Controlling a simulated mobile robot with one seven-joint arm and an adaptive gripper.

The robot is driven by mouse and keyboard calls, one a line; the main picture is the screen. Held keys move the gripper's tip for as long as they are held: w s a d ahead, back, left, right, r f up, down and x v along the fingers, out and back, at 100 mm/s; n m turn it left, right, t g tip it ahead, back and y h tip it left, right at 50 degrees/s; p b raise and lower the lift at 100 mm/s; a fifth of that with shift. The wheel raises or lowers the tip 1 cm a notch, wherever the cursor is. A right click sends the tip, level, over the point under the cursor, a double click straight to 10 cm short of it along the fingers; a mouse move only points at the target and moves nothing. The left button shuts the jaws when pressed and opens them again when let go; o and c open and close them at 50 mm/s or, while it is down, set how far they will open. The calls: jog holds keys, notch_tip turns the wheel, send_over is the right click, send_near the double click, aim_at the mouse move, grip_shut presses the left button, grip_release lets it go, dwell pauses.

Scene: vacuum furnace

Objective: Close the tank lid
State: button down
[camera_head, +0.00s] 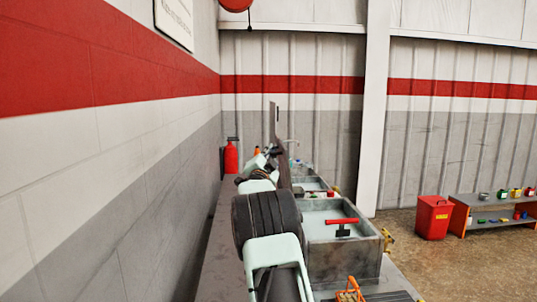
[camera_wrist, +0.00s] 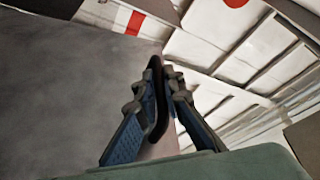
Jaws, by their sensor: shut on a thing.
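The tank lid (camera_head: 282,158) appears in the head view as a narrow dark panel, seen nearly edge-on and standing upright beside the tanks. My gripper (camera_head: 270,155) is at its left side, partly hidden by my own arm. In the wrist view, my gripper (camera_wrist: 162,80) has its two blue-padded fingers closed around a dark curved bar (camera_wrist: 157,122), which looks like the lid's handle. A broad grey surface (camera_wrist: 70,90) fills the left of that view and is probably the lid's face. The nearest tank (camera_head: 340,266) is a grey open box; a farther tank (camera_head: 310,184) lies behind it.
A red extinguisher (camera_head: 231,158) stands by the left wall. A red bin (camera_head: 433,217) and a low shelf (camera_head: 490,222) stand at right. The floor (camera_head: 450,265) between is clear.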

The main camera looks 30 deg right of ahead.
jog(key=s+d+m+g+b, duration=0.15)
jog(key=s+d+m, duration=0.25)
jog(key=d, duration=0.4)
jog(key=s+d+m+g, duration=0.2)
jog(key=s+d+m, duration=0.25)
jog(key=d, duration=0.35)
jog(key=s+d+f+m+y+p, duration=0.1)
jog(key=s+d+f+m+y, duration=0.1)
jog(key=d+f, duration=0.4)
jog(key=s+d+f+m+y+p, duration=0.2)
jog(key=d+f+m, duration=0.4)
jog(key=f, duration=0.5)
jog(key=shift+s+d+g+y, duration=0.45)
jog(key=shift+s+d, duration=0.25)
jog(key=shift+s, duration=0.2)
jog(key=shift+m, duration=0.25)
